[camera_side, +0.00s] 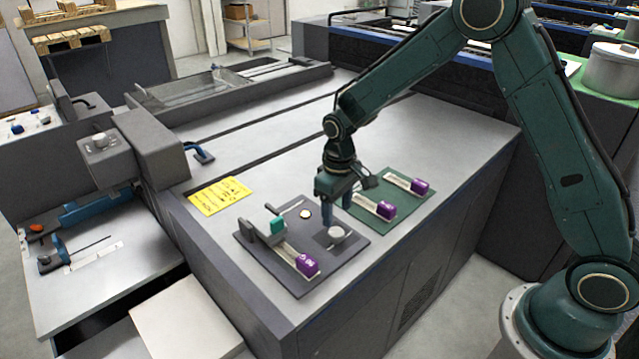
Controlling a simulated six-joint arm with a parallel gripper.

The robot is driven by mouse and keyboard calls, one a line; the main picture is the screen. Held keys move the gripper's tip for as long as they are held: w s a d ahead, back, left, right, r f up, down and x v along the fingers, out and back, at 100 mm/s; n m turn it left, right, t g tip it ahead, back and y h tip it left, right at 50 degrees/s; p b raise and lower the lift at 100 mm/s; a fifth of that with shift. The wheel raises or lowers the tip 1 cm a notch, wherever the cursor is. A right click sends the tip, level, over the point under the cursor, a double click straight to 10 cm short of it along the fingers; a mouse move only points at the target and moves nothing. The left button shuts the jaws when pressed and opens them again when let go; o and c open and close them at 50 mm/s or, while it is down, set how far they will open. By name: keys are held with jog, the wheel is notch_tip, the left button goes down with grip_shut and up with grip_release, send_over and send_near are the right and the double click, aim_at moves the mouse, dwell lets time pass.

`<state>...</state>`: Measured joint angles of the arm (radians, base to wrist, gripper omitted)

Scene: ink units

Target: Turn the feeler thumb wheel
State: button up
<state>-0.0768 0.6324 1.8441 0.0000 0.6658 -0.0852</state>
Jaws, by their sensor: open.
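A dark grey plate (262,243) lies on the near corner of the machine's top. On its right part, a round light grey knob (336,232) sits on a dark block; it looks like the feeler thumb wheel, though I cannot be sure. A small cream disc (305,213) lies flat further left on the plate. My gripper (336,212) points down just behind the grey knob, with its jaws open and nothing seen between them. I cannot tell whether a finger touches the knob.
A purple-ended unit (307,265) and a teal block (278,225) are on the grey plate. A green mat (400,211) to the right holds two more purple-ended units (386,210). A yellow note (220,195) lies left. The machine top behind is mostly clear.

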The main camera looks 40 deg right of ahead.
aim_at(336, 232)
jog(key=shift+f, duration=3.15)
jog(key=c, duration=1)
jog(key=shift+m, duration=2.1)
